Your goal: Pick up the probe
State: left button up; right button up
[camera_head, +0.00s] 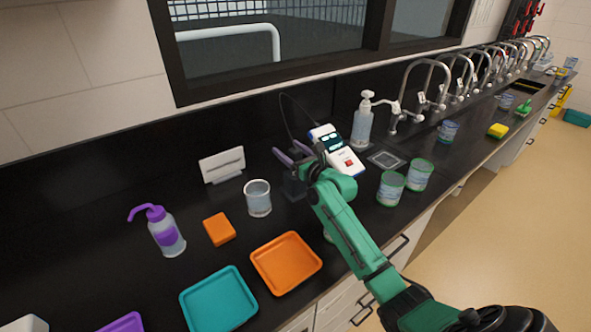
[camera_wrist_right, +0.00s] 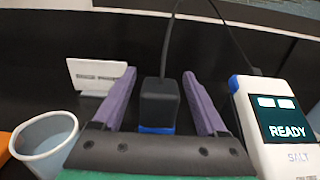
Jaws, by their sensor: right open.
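The probe (camera_wrist_right: 158,103) is a black block with a blue band low on it and a dark cable rising from its top. In the right wrist view it stands upright between the two purple fingers of my right gripper (camera_wrist_right: 159,75), with a gap on each side. In the head view my right gripper (camera_head: 292,154) is open above a dark block-like stand (camera_head: 293,187); the probe is hard to make out there. The white and blue meter (camera_head: 337,150) stands to the right; in the wrist view the meter (camera_wrist_right: 280,130) reads READY and SALT. My left gripper is out of view.
A clear beaker (camera_head: 257,198) stands just left of the gripper, and a white card (camera_head: 222,164) behind it. Green-rimmed cups (camera_head: 391,188) stand right of the arm. An orange tray (camera_head: 286,263) and teal tray (camera_head: 218,299) lie in front. A soap bottle (camera_head: 362,122) stands behind the meter.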

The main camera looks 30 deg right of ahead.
grip_shut()
